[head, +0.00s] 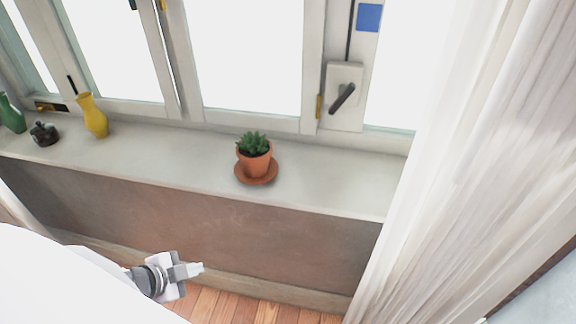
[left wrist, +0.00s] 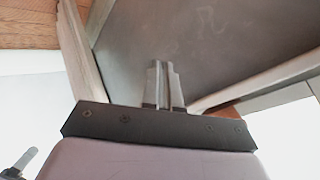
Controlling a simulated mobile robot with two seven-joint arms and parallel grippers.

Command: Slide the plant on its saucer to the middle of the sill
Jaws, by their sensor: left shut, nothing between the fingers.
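The plant (head: 254,150) is a green succulent in a terracotta pot. It stands upright on a round terracotta saucer (head: 243,178) on the pale window sill (head: 330,182), right of the middle of the visible sill in the head view. My left gripper (head: 200,268) is below the sill's front edge, left of the plant and apart from it. Its fingers are shut and empty; they also show closed together in the left wrist view (left wrist: 165,86). The plant does not show in the left wrist view.
A yellow vase (head: 93,116), a small dark pot (head: 44,134) and a green vase (head: 11,114) stand at the sill's left end. A white curtain (head: 470,150) hangs at the right. The sill between yellow vase and plant is clear. A window handle (head: 342,97) is behind.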

